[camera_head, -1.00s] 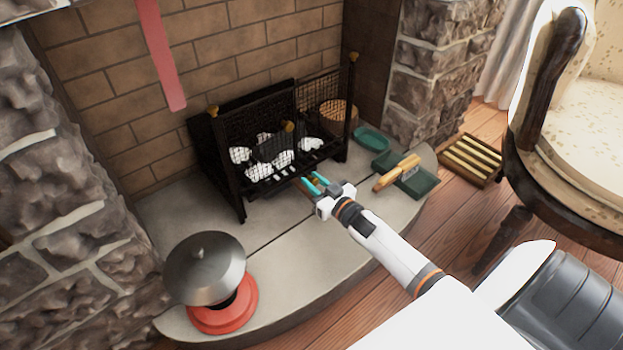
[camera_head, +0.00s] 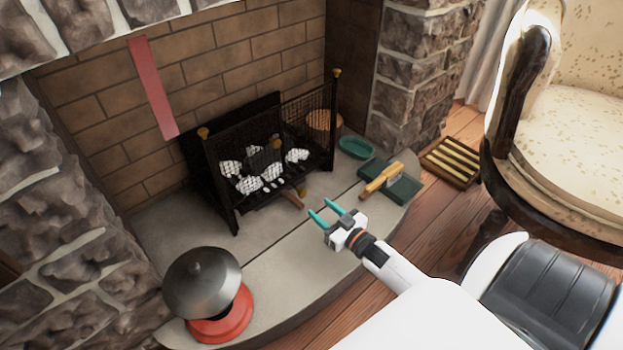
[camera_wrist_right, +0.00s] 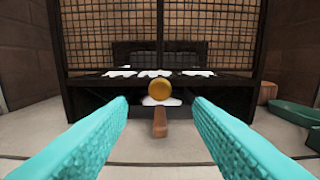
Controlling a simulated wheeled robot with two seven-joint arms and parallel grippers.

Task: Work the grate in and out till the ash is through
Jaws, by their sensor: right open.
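The black fire grate (camera_head: 225,190) with mesh sides stands in the brick fireplace, and white ashy lumps (camera_head: 248,185) lie in it. A wooden handle (camera_head: 292,201) sticks out low at its front; it also shows in the right wrist view (camera_wrist_right: 160,122). There, a brass knob (camera_wrist_right: 160,88) sits above it, with a white patch (camera_wrist_right: 160,101) just behind the handle. My right gripper (camera_head: 321,208) is open and empty, with teal fingers pointing at the handle. A gap separates fingertips and handle. My left gripper is not in view.
A dark lidded pot on a red base (camera_head: 222,327) stands at the hearth's front left. A green dish (camera_head: 357,148) and a green tray (camera_head: 405,190) with a wooden-handled brush (camera_head: 381,179) lie right of the grate. An armchair (camera_head: 560,140) stands at the right.

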